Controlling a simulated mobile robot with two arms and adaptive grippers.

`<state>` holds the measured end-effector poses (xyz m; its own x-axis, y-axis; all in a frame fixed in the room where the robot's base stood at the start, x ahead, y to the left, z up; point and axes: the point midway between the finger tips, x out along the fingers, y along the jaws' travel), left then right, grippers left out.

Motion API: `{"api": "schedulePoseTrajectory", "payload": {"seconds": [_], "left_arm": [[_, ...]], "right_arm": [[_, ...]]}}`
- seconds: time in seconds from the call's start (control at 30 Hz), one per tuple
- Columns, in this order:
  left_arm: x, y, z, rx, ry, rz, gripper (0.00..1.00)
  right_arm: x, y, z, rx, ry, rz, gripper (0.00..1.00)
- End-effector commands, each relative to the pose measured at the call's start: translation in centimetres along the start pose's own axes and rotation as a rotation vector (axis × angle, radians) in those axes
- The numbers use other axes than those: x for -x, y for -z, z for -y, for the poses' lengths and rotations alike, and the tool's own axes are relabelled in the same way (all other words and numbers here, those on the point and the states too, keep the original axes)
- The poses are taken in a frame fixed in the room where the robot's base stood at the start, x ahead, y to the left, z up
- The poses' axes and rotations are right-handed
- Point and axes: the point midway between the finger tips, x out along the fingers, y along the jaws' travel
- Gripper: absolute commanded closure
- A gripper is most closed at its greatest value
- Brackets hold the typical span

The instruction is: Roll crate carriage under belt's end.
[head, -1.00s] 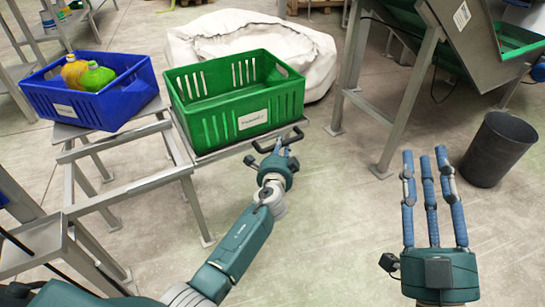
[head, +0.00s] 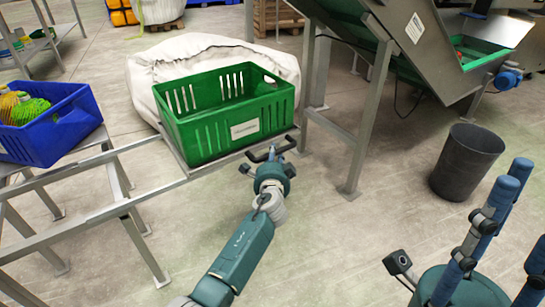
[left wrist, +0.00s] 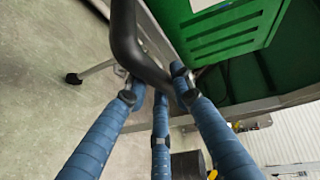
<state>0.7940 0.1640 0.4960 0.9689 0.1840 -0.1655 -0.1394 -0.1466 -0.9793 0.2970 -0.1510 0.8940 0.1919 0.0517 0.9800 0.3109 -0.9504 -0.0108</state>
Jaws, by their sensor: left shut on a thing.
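The green crate (head: 222,132) sits upright on the crate carriage (head: 200,171), which rests on metal rails (head: 88,211). It looks empty where its inside shows. My left gripper (head: 277,153) is shut on the carriage's black handle (head: 258,157). In the left wrist view the fingers (left wrist: 158,95) close around the dark handle bar (left wrist: 124,35), with the green crate (left wrist: 225,30) just beyond. The belt's housing (head: 425,40) stands on metal legs to the right of the crate, with green belt (head: 490,45) showing in it. My right gripper (head: 490,240) is open and empty, partly cut off at lower right.
A white sack (head: 150,70) lies behind the green crate. A dark bin (head: 467,162) and a metal leg (head: 368,125) stand right. The floor between is clear.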

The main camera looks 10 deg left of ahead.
Motion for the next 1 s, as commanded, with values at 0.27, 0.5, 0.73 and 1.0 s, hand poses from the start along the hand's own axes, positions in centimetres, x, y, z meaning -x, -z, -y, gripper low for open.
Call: {"api": "schedulePoseTrajectory", "payload": {"seconds": [0.27, 0.5, 0.73, 1.0], "left_arm": [[0.0, 0.7, 0.4, 0.008, 0.005, -0.010, 1.00], [0.0, 0.6, 0.5, 0.007, 0.006, -0.009, 0.57], [0.0, 0.3, 0.3, 0.003, 0.003, -0.004, 0.57], [1.8, 0.3, 0.1, 0.004, 0.003, -0.003, 0.57]], "right_arm": [[0.0, -0.1, 0.0, 0.000, 0.000, 0.002, 0.70], [0.0, -0.1, 0.0, 0.000, 0.000, 0.003, 0.70], [0.0, -0.1, 0.0, 0.001, 0.000, 0.003, 0.70], [0.0, -0.1, 0.0, 0.001, -0.001, 0.003, 0.70]]}}
